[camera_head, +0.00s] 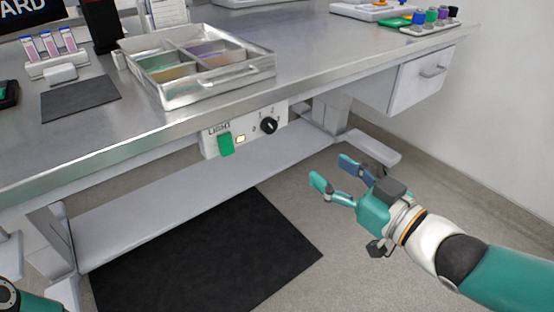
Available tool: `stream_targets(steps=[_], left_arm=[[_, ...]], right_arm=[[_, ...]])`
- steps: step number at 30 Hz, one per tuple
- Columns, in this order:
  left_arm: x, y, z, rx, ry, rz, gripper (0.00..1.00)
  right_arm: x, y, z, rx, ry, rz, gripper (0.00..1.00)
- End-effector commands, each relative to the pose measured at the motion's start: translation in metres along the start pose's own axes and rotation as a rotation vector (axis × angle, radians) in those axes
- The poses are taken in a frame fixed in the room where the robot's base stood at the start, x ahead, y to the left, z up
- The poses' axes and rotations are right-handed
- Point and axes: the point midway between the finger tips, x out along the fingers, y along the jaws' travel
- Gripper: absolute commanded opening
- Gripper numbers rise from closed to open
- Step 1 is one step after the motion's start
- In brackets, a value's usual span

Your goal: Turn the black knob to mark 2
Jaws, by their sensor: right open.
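The black knob (268,125) sits on a white control panel (282,110) under the front edge of the steel bench. Marks 0, 1 and 2 and one more partly covered mark stand around it. The knob's pointer direction is too small to tell. A green switch (226,144) and a small lit lamp (240,139) are left of it, under the word LIGHT. My right gripper (332,171) is open and empty, below and right of the knob, apart from it. My left gripper is out of view; only a bit of my left arm shows at the lower left corner.
The steel bench (310,50) carries a divided metal tray (213,91), a black mat (80,98) and a rack of tubes (52,66). A drawer (418,80) is at the right. A lower shelf (170,195) runs beneath. The floor around my right gripper is clear.

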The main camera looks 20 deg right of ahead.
Motion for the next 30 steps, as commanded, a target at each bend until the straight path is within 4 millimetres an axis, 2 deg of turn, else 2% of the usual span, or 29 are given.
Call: stream_targets(steps=[1,3,7,11,13,18,30], left_arm=[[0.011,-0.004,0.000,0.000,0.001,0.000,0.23],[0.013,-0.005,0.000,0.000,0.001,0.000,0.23],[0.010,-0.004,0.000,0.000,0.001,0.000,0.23],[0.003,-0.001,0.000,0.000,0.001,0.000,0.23],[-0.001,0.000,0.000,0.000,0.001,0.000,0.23],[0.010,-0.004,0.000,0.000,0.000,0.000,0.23],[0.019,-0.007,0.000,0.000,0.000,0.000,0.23]], right_arm=[[-0.006,-0.002,0.002,-0.023,0.025,-0.001,0.60],[-0.009,-0.004,-0.004,-0.042,0.042,-0.006,0.60],[-0.007,-0.006,-0.009,-0.051,0.052,-0.011,0.60],[0.006,-0.006,-0.011,-0.049,0.050,-0.012,0.60],[0.016,-0.007,-0.011,-0.048,0.047,-0.013,0.60],[0.052,-0.008,-0.008,-0.049,0.050,-0.013,0.60],[0.133,-0.008,-0.013,-0.051,0.050,-0.009,0.60]])
